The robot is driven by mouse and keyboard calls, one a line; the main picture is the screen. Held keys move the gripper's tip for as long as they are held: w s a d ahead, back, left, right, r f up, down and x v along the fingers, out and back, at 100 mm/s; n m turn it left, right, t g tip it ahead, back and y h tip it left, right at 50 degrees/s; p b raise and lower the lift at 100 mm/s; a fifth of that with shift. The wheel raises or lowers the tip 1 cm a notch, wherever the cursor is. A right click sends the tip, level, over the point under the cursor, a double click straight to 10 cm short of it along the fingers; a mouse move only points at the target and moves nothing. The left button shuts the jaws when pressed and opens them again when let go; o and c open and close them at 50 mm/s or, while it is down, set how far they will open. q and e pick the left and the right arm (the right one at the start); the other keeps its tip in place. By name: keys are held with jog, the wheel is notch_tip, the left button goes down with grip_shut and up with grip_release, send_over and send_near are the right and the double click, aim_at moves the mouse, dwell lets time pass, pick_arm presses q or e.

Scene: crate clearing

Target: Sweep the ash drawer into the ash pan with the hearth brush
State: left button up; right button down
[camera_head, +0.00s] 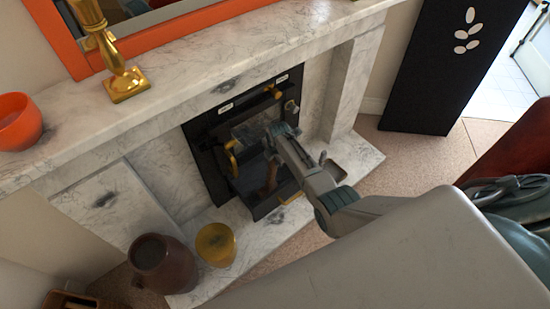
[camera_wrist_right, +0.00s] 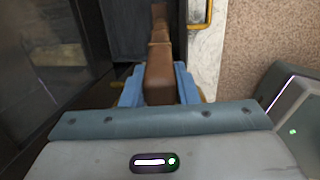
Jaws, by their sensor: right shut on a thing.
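My right gripper (camera_head: 268,150) is in front of the black stove in the marble fireplace. In the right wrist view its blue fingers (camera_wrist_right: 160,88) are shut on the brown wooden hearth brush (camera_wrist_right: 159,75). The brush (camera_head: 270,178) points down over the ash drawer; its bristles cannot be made out. The black ash drawer (camera_head: 262,210) stands out at the stove's foot, with a brass handle at its front. Ash inside cannot be made out. A small grey metal pan (camera_head: 336,172), apparently the ash pan, lies on the hearth right of the drawer, partly behind my arm. My left gripper is out of view.
A brown jug (camera_head: 160,262) and a yellow pot (camera_head: 215,244) stand at the hearth's left. The marble mantel (camera_head: 190,95) overhangs the stove and carries a brass candlestick (camera_head: 122,80) and an orange bowl (camera_head: 18,122). A black panel (camera_head: 440,70) stands at the right.

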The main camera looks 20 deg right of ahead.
jog(key=shift+b+x, duration=0.7)
jog(key=shift+x, duration=0.15)
jog(key=shift+s+d, duration=0.1)
jog(key=shift+s, duration=0.05)
jog(key=shift+w+d+r, duration=0.1)
jog(key=shift+w+d, duration=0.05)
jog(key=shift+d, duration=0.45)
jog(key=shift+w+d+r, duration=0.1)
jog(key=shift+w+d, duration=0.05)
jog(key=shift+d, duration=0.65)
jog(key=shift+w+d+f+b, duration=0.1)
jog(key=shift+w+d+b, duration=0.1)
jog(key=shift+d+b, duration=0.3)
jog(key=shift+w+d+f+b, duration=0.1)
jog(key=shift+w+d+b, duration=0.05)
jog(key=shift+d, duration=0.6)
jog(key=shift+r, duration=0.1)
